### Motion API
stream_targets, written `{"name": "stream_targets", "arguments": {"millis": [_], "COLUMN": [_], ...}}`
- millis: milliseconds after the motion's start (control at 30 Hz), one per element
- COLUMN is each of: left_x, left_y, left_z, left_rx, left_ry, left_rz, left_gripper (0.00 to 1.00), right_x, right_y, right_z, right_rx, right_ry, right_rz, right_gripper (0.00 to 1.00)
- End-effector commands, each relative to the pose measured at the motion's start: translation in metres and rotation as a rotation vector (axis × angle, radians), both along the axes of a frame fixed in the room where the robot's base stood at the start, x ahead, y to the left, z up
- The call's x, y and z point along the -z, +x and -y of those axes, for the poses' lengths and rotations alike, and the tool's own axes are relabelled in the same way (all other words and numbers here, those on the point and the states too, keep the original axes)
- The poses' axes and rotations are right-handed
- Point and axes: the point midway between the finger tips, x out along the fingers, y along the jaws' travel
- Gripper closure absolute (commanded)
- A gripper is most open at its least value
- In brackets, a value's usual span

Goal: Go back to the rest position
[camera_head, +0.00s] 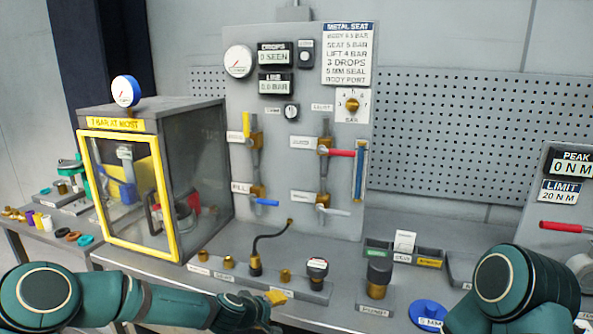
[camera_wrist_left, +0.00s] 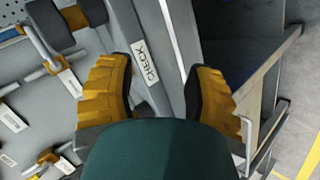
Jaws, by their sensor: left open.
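My left gripper (camera_head: 272,301) is low in the head view, at the front edge of the grey bench (camera_head: 215,279). Its arm comes in from the lower left. In the left wrist view the two yellow-orange finger pads of the left gripper (camera_wrist_left: 162,85) stand wide apart with nothing between them. A strip with a label reading CHECK (camera_wrist_left: 146,63) shows behind the gap. My right arm shows at the lower right of the head view, but its gripper is out of view.
A yellow-framed clear box (camera_head: 127,196) stands at the left. A gauge and valve panel (camera_head: 299,130) rises at the back. A rail with brass fittings and a bent black hose (camera_head: 256,262) lies close behind the left gripper. A blue disc (camera_head: 428,312) is near my right arm.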

Motion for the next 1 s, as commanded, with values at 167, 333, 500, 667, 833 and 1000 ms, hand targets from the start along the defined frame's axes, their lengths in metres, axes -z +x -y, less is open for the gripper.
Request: {"name": "stream_targets", "arguments": {"millis": [167,333,500,667,833,1000], "left_x": [0.093,0.158,0.194,0.204,0.204,0.204], "left_y": [-0.09,-0.184,-0.263,-0.302,-0.31,-0.309], "left_z": [0.01,-0.001,-0.02,-0.031,-0.034,-0.034], "left_rx": [0.174,0.332,0.451,0.506,0.516,0.515], "left_ry": [0.154,0.276,0.352,0.381,0.386,0.385], "left_rz": [-0.111,-0.222,-0.321,-0.37,-0.381,-0.381], "left_gripper": [0.48,0.48,0.48,0.48,0.48,0.48], "right_x": [0.023,0.041,0.054,0.059,0.059,0.059], "right_y": [-0.003,-0.006,-0.008,-0.009,-0.01,-0.01], "right_z": [-0.001,-0.001,-0.002,-0.002,-0.002,-0.002], "right_rx": [-0.007,-0.014,-0.019,-0.021,-0.021,-0.021], "right_ry": [0.001,0.003,0.004,0.004,0.005,0.005], "right_rz": [-0.006,-0.013,-0.018,-0.021,-0.022,-0.022], "right_gripper": [1.0,1.0,1.0,1.0,1.0,1.0]}}
